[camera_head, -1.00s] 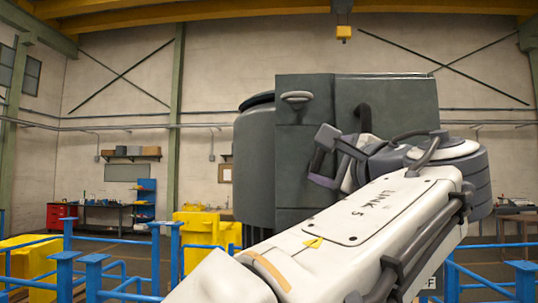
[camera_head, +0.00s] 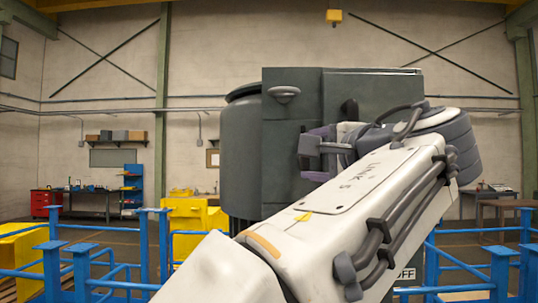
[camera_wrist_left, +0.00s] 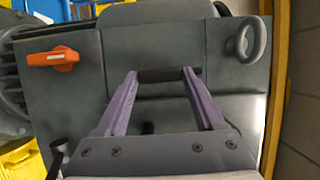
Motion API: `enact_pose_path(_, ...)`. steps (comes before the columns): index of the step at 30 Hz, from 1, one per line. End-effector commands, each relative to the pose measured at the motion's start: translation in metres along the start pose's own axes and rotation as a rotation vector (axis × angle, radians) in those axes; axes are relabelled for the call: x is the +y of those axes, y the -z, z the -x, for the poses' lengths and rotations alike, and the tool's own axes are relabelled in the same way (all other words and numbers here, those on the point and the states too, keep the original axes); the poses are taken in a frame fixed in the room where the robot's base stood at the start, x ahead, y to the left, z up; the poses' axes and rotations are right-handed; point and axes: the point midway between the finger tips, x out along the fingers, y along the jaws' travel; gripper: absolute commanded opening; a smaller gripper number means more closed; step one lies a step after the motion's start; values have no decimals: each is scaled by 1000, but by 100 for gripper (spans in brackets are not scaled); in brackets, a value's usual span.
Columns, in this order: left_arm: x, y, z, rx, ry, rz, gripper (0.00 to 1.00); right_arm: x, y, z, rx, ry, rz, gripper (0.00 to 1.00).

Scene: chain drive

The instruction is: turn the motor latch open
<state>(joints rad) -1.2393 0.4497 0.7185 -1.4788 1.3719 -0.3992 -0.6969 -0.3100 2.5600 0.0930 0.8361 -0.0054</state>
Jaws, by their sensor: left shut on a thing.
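A dark grey machine housing (camera_head: 290,170) stands in front of me, with a rounded drum at its left. In the left wrist view, my left gripper (camera_wrist_left: 165,76) has its two purple fingers on either side of a short black bar (camera_wrist_left: 168,75) in front of the grey panel (camera_wrist_left: 145,50). I take this bar for the motor latch handle; its pivot is hidden. My right gripper is not in view.
An orange lever (camera_wrist_left: 52,58) is at the panel's left and a grey ring handle (camera_wrist_left: 247,40) at its right. A black knob (camera_wrist_left: 58,152) is at lower left. Blue railings (camera_head: 143,245) and yellow blocks (camera_head: 190,220) stand around the housing.

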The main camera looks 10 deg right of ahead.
Motion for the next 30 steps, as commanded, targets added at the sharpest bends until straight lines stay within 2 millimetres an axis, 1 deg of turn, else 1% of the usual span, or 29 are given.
enact_pose_path(5,1,0,0,-1,-3,4,14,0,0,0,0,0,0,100)
enact_pose_path(6,1,0,0,-1,-3,4,74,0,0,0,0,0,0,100)
enact_pose_path(8,1,0,0,-1,-2,3,97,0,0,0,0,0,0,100)
enact_pose_path(9,1,0,0,-1,-2,3,100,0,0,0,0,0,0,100)
enact_pose_path(16,1,0,1,0,-1,2,100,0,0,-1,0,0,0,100)
enact_pose_path(19,2,1,9,2,-1,2,100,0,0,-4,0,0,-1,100)
enact_pose_path(23,3,1,31,5,-1,3,100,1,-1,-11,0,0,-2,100)
enact_pose_path(27,2,1,60,5,-2,3,100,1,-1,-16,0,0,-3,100)
enact_pose_path(30,2,1,78,4,-1,3,100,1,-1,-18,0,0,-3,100)
